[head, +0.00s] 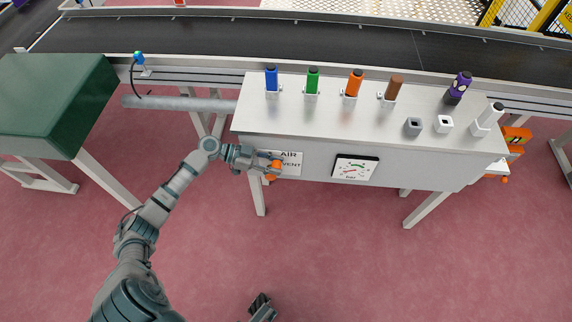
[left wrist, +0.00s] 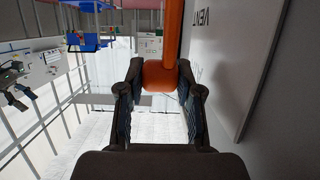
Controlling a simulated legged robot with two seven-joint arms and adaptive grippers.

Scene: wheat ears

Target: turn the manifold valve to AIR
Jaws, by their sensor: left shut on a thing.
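The manifold is a light grey box (head: 330,100) on legs with a label plate (head: 292,157) on its front reading AIR above and VENT below. The orange valve handle (head: 276,164) is beside this plate, partly hidden by my left gripper (head: 268,166). In the left wrist view, the handle (left wrist: 170,35) ends in a rounded orange knob (left wrist: 160,77) between the fingertips. My left gripper is shut on it. Which word the handle points to cannot be told. My right gripper (head: 261,302) shows only partly at the bottom edge, away from the manifold, its opening unclear.
A pressure gauge (head: 355,168) is right of the label. Blue (head: 271,79), green (head: 313,81), orange (head: 354,84) and brown (head: 394,88) pieces stand on the top. A green block (head: 60,105) is at left and a conveyor (head: 300,38) behind. The floor in front is clear.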

